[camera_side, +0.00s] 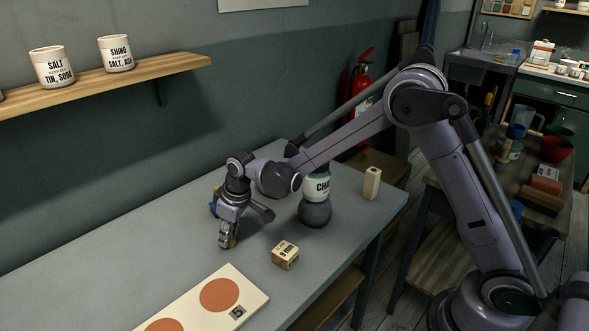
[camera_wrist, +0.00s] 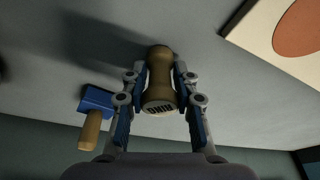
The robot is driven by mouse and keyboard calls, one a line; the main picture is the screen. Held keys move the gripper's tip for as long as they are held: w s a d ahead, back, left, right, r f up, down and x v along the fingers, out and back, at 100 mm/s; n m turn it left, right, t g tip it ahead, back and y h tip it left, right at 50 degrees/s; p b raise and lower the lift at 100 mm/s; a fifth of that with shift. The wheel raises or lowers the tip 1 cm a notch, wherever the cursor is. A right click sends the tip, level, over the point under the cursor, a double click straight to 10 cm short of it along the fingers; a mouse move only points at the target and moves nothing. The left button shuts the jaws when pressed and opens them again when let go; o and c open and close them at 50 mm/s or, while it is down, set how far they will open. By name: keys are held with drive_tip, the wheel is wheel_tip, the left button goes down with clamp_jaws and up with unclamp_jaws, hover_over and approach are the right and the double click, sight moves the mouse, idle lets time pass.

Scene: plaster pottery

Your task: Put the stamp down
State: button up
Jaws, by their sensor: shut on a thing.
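The stamp (camera_wrist: 160,85) is a brown, waisted wooden piece with dark lettering on its near end. In the wrist view it sits between both fingers of my gripper (camera_wrist: 158,88), which is shut on its middle. In the side view my gripper (camera_side: 228,236) points down low over the grey table, left of the dark round-bodied bottle. The stamp is mostly hidden by the fingers there. Its far end is close to the table; I cannot tell whether it touches.
A blue-headed tool with a wooden handle (camera_wrist: 92,112) is just left of my gripper. A pale board with orange discs (camera_side: 205,306), a small lettered box (camera_side: 285,254), the labelled bottle (camera_side: 315,212) and a beige block (camera_side: 371,184) stand on the table (camera_side: 130,235). Its left part is clear.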

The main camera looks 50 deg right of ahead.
drive_tip(key=shift+f, duration=0.15)
drive_tip(key=o, duration=1)
drive_tip(key=v, duration=1.2)
drive_tip(key=s+d+r+m+t, duration=0.1)
drive_tip(key=s+d+r, duration=0.2)
drive_tip(key=s, duration=0.3)
drive_tip(key=s+d+r+m+t, duration=0.1)
drive_tip(key=s+d+r, duration=0.2)
drive_tip(key=s+d, duration=0.15)
drive_tip(key=s+d+f+m+t+h, duration=0.1)
drive_tip(key=s+d+f+m+t, duration=0.1)
drive_tip(key=s, duration=0.9)
drive_tip(key=shift+d+f, duration=0.3)
drive_tip(key=shift+d, duration=0.6)
